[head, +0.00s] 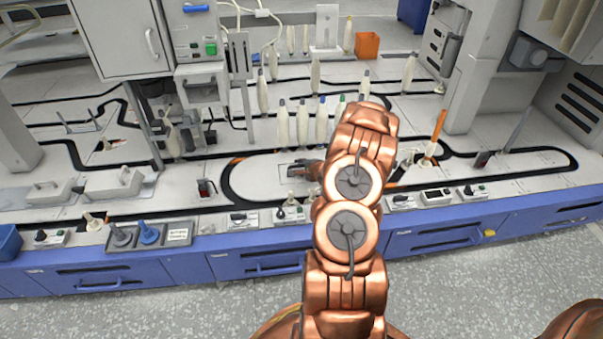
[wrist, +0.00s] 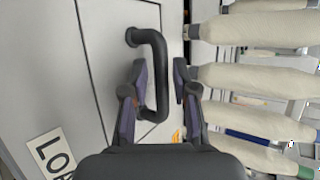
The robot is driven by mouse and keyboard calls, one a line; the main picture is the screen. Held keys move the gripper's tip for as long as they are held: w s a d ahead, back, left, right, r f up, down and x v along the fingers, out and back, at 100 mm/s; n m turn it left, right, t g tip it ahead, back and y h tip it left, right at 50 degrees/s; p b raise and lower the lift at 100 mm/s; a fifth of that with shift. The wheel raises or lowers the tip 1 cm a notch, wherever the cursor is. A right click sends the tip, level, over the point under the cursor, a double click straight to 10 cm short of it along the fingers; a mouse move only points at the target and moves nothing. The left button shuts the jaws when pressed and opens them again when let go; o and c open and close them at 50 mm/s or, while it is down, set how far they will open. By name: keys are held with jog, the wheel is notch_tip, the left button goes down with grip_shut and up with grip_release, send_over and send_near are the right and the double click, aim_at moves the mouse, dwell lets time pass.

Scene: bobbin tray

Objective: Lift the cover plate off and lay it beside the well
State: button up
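The cover plate (wrist: 105,40) is a pale flat panel in the wrist view, with a seam along its left side. A black bar handle (wrist: 158,50) stands on it. My gripper (wrist: 159,64) is open, with one finger on each side of the handle's bar and small gaps showing. I cannot tell how deep the fingers reach around it. In the head view, my gripper (head: 305,171) is low over the pale deck, left of my copper arm. The plate is mostly hidden there, and the well is not visible.
Pale bobbins (wrist: 255,80) lie close to the right of the gripper in the wrist view; in the head view several bobbins (head: 303,123) stand upright behind it. A label (wrist: 50,152) is at lower left. Small devices (head: 243,217) line the front edge. Deck left of the gripper (head: 250,175) looks clear.

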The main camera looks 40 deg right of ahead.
jog(key=shift+c, duration=0.2)
grip_shut()
jog(key=shift+r, duration=0.1)
